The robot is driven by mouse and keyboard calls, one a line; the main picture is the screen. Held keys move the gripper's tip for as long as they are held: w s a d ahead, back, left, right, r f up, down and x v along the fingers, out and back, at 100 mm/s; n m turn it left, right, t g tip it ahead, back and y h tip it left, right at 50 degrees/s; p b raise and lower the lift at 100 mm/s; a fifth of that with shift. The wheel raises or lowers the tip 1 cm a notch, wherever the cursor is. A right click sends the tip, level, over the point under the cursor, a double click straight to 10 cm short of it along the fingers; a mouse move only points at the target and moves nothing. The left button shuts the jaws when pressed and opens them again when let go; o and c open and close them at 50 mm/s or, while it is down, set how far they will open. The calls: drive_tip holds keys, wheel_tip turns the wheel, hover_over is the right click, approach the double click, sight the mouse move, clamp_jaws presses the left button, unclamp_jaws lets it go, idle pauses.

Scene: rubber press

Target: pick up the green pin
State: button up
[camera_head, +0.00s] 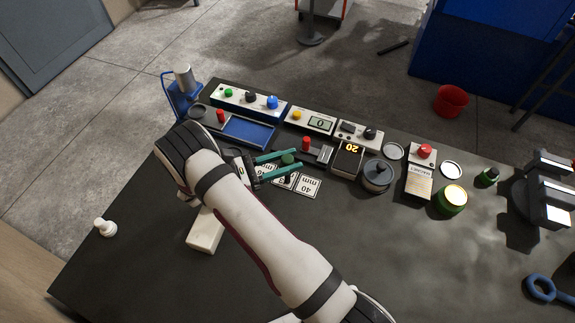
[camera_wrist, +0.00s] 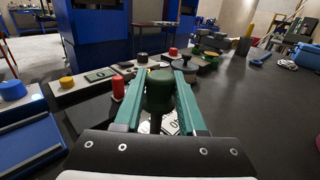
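The green pin (camera_wrist: 160,88) has a thick dark green head with a narrower dark stem below. It stands between the two teal fingers of my gripper (camera_wrist: 160,100) in the wrist view. In the head view the round pin top (camera_head: 288,159) shows between the fingers of my gripper (camera_head: 290,162), near their tips. The fingers lie on both sides of the pin, close to its head. I cannot tell whether they touch it or leave a small gap. The foot of the stem is hidden.
White printed plates (camera_head: 307,187) lie below the fingers. A red-capped piece (camera_head: 306,144) and a display box (camera_head: 348,160) stand close by. A grey round weight (camera_head: 377,175), a green round pot (camera_head: 450,198) and a small green piece (camera_head: 488,176) are to the right.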

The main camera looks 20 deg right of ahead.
clamp_jaws()
